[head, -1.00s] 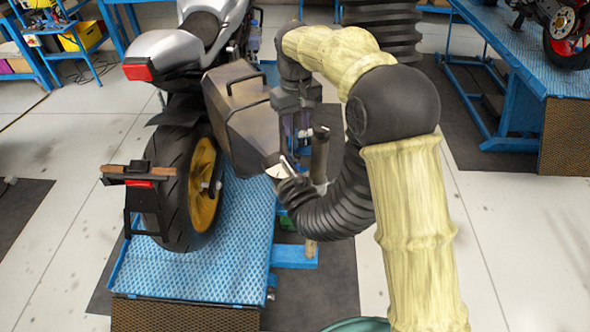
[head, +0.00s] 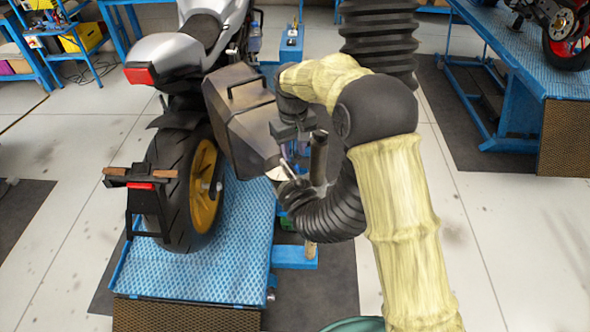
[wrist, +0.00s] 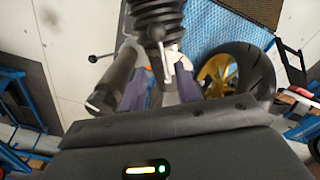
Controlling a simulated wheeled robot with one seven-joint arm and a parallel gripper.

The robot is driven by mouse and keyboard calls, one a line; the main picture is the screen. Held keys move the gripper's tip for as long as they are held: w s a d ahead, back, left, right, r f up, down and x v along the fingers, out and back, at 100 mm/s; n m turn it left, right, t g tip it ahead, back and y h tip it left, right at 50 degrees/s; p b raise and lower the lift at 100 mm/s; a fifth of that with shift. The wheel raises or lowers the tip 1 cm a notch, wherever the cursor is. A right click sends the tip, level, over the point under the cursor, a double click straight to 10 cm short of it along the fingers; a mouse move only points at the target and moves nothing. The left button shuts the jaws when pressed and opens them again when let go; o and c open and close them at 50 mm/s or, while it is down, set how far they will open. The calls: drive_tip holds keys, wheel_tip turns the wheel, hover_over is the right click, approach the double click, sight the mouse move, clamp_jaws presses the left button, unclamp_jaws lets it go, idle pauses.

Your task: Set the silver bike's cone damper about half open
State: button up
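The silver bike (head: 165,50) stands on a blue lift, its rear wheel toward me. Beside its grey side case a pale metal cone (head: 279,172) sits at the end of a black ribbed hose (head: 335,212). My gripper (head: 300,150) points down over the cone's area. In the wrist view its two bluish fingers (wrist: 160,70) stand apart, with a pale part seen between them. The damper's angle is not clear.
A dark upright cylinder (head: 318,155) stands close to my gripper and shows left of the fingers in the wrist view. The side case (head: 240,115) is close on the left. Another blue lift (head: 520,60) with a bike is at right. Floor between is clear.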

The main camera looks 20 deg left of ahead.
sight(295, 177)
wheel_tip(295, 177, down, 10)
drive_tip(key=p, duration=0.2)
drive_tip(key=shift+w+p, duration=0.1)
drive_tip(key=shift+p, duration=0.2)
drive_tip(key=shift+r, duration=0.1)
clamp_jaws()
